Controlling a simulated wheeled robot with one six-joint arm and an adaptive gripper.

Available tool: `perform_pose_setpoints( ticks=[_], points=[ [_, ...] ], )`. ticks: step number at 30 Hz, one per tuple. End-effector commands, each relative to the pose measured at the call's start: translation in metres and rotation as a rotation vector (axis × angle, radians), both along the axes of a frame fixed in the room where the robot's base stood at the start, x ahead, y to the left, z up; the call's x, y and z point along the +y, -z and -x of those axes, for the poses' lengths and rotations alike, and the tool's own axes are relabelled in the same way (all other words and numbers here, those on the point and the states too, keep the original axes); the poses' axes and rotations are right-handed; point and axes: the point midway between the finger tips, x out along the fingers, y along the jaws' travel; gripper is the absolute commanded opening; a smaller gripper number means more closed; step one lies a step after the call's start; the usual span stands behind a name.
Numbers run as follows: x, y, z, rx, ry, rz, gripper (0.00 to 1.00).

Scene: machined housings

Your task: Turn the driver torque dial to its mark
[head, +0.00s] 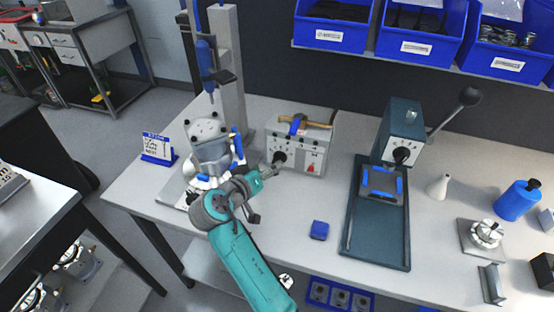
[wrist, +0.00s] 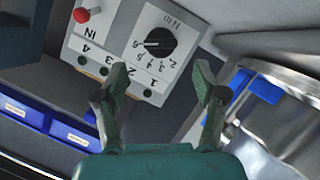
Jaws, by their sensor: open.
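The driver torque dial is a black round knob (wrist: 160,41) on the pale front panel of a control box (head: 316,155). Numbers ring it in the wrist view, where the panel appears upside down. A pale pointer line shows on the knob's left part; I cannot tell which number is its mark. In the head view the dial (head: 280,158) is just beyond my gripper (head: 270,171). My gripper (wrist: 160,88) is open and empty. In the wrist view its fingertips lie below the dial, one to each side, with a gap between them and the knob.
A red knob (wrist: 81,15) and a row of numbered holes share the panel. A metal housing (head: 208,150) stands left of the box, beneath a hanging blue driver (head: 206,58). A press (head: 402,135) stands to the right. A blue block (head: 319,230) lies in front on the bench.

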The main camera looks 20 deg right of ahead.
Motion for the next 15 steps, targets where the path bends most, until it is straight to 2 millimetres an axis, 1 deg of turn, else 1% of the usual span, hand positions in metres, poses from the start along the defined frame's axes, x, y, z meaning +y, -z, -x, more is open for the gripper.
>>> perform_pose_setpoints(
  ticks=[1,6,10,15],
  points=[
    [-0.008,0.003,-0.006,0.001,0.003,0.000,0.71],
    [-0.027,0.012,-0.024,0.000,0.003,0.000,0.71],
    [-0.037,0.017,-0.033,0.000,0.002,-0.001,0.71],
    [-0.043,0.020,-0.039,-0.001,0.000,-0.001,0.71]
  ],
)
